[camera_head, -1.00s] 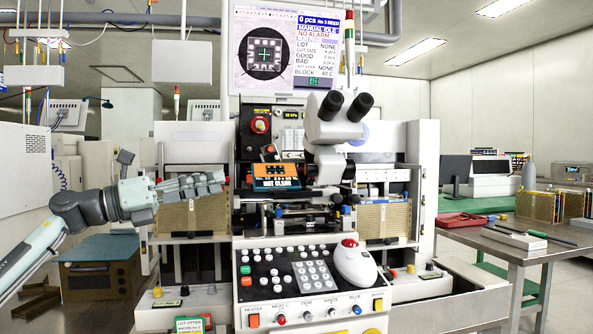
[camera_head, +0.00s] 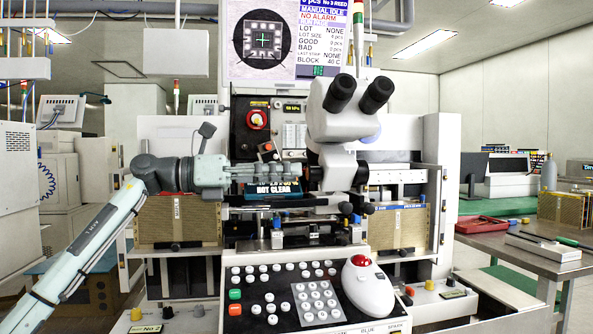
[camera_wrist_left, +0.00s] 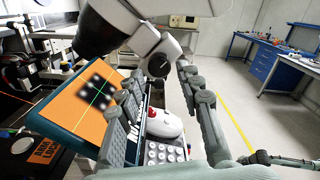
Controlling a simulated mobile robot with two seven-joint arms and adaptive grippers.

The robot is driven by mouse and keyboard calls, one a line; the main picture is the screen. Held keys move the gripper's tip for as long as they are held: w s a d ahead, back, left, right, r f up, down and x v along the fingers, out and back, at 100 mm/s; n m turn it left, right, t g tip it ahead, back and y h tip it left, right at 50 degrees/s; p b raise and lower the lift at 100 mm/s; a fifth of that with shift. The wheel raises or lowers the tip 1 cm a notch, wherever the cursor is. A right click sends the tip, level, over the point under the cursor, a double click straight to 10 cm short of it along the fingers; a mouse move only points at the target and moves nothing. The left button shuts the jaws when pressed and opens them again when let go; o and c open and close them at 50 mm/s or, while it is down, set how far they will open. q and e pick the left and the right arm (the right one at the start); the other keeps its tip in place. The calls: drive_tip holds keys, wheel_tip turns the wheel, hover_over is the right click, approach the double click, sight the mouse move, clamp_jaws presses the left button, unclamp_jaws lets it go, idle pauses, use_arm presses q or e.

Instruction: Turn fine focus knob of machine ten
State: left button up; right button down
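The bonding machine stands in front of me with a white microscope (camera_head: 345,112) and its two black eyepieces. Dark knobs (camera_head: 347,208) show low on the microscope. In the left wrist view, a dark round knob (camera_wrist_left: 158,65) sits on the microscope's side, near and between the fingertip ends. My left gripper (camera_head: 298,173) reaches in from the left, level, before the small screen (camera_head: 272,190). In the left wrist view (camera_wrist_left: 160,84) its two fingers stand apart with nothing held. No knob contact is visible. What looks like my right gripper (camera_wrist_left: 258,158) shows small at the lower right there; its fingers are unclear.
Below is a keypad panel (camera_head: 265,288) with a white trackball unit (camera_head: 362,287) and red ball. Magazine racks (camera_head: 398,228) flank the machine. A metal table (camera_head: 540,252) with a red tray (camera_head: 485,224) stands at right. The floor (camera_wrist_left: 245,125) right of the machine looks clear.

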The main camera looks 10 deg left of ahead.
sight(313, 173)
use_arm(q)
drive_tip(key=shift+x, duration=1)
drive_tip(key=shift+w+d, duration=0.15)
drive_tip(key=shift+d, duration=0.1)
use_arm(e)
drive_tip(key=shift+w+a+f, duration=0.25)
drive_tip(key=shift+f, duration=0.4)
use_arm(q)
clamp_jaws()
use_arm(e)
drive_tip(key=shift+w+d+r, duration=0.15)
drive_tip(key=shift+r, duration=0.05)
